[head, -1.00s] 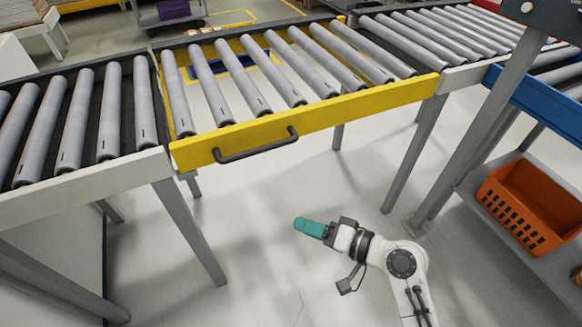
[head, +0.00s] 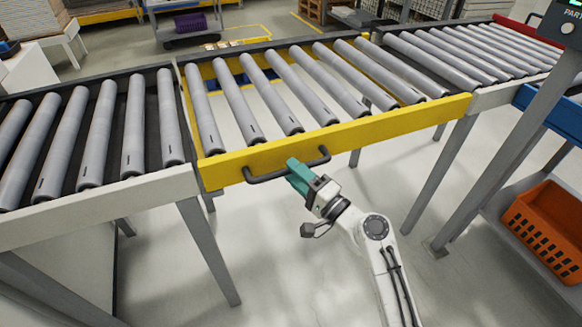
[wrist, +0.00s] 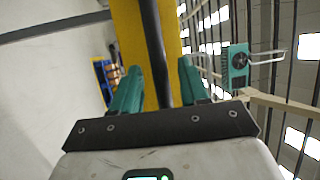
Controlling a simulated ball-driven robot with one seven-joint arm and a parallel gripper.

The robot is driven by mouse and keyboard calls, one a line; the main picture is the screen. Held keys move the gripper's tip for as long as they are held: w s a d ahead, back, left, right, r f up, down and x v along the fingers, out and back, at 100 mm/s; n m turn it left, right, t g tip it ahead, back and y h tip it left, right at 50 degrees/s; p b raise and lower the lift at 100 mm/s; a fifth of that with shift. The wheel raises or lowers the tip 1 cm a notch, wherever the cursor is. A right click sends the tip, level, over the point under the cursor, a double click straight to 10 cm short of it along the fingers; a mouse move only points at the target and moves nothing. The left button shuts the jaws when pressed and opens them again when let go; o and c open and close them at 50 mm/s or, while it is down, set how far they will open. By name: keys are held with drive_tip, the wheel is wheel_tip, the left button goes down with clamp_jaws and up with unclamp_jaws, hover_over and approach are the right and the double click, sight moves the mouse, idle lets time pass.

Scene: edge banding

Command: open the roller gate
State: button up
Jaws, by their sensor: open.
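The roller gate is the yellow-framed conveyor section (head: 440,112) with grey rollers, level between the two fixed conveyor sections. Its dark bar handle (head: 262,176) runs along the front of the yellow beam. My gripper (head: 294,166) is at the handle's middle, with its teal fingers open. In the wrist view, the handle (wrist: 154,50) runs between the two separated fingers of my gripper (wrist: 154,88), with the yellow beam (wrist: 130,35) behind it. I cannot tell whether a finger touches the handle.
Fixed conveyor sections stand at the left (head: 85,215) and the right (head: 485,98). Grey legs (head: 208,250) carry them. An orange crate (head: 548,228) sits on a low shelf at the right. The floor below the gate is clear.

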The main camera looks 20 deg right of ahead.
drive_tip(key=shift+x, duration=0.85)
clamp_jaws()
